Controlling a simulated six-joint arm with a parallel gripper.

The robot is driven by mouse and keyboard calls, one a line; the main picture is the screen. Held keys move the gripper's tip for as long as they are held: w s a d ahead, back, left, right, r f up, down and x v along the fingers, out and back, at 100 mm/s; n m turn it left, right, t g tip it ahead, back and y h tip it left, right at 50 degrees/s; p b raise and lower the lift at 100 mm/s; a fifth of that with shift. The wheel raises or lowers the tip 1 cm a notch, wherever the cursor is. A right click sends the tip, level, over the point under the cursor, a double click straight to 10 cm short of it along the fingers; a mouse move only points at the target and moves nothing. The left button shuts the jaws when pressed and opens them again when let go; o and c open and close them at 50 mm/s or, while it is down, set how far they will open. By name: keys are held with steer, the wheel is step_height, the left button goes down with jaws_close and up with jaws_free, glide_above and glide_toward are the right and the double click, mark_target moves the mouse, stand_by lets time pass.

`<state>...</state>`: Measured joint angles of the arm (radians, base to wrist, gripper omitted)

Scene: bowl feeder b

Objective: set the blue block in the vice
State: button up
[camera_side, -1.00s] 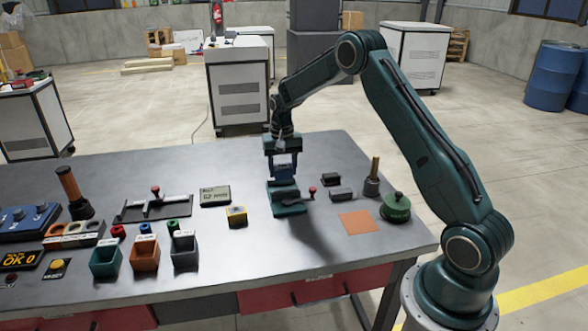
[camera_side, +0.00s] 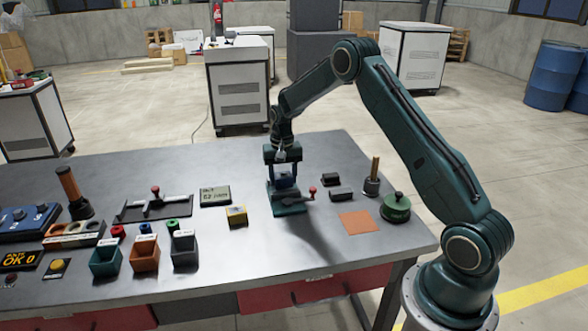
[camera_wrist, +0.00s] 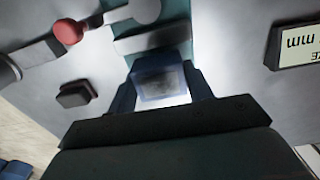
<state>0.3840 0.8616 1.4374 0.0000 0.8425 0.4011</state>
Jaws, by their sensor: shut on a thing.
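The blue block (camera_wrist: 160,80) is between the two fingers of my gripper (camera_wrist: 160,92) in the wrist view. My gripper (camera_side: 284,174) is shut on it and points down at the vice. The vice (camera_side: 289,208) is teal with grey jaws and a red-knobbed handle (camera_side: 312,190). In the side view the block (camera_side: 284,182) is at the top of the vice; I cannot tell whether its lower end is between the jaws. In the wrist view a grey jaw (camera_wrist: 152,39) of the vice lies just beyond the block.
Dark blocks (camera_side: 342,194) and a holder with a wooden handle (camera_side: 372,182) stand right of the vice. An orange mat (camera_side: 359,222) and a green round container (camera_side: 396,207) are nearer the edge. A yellow block (camera_side: 237,215) and a display (camera_side: 215,196) are to the left.

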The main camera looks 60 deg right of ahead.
stand_by(0.4)
steer(key=o, duration=1.2)
steer(key=shift+r, duration=6.95)
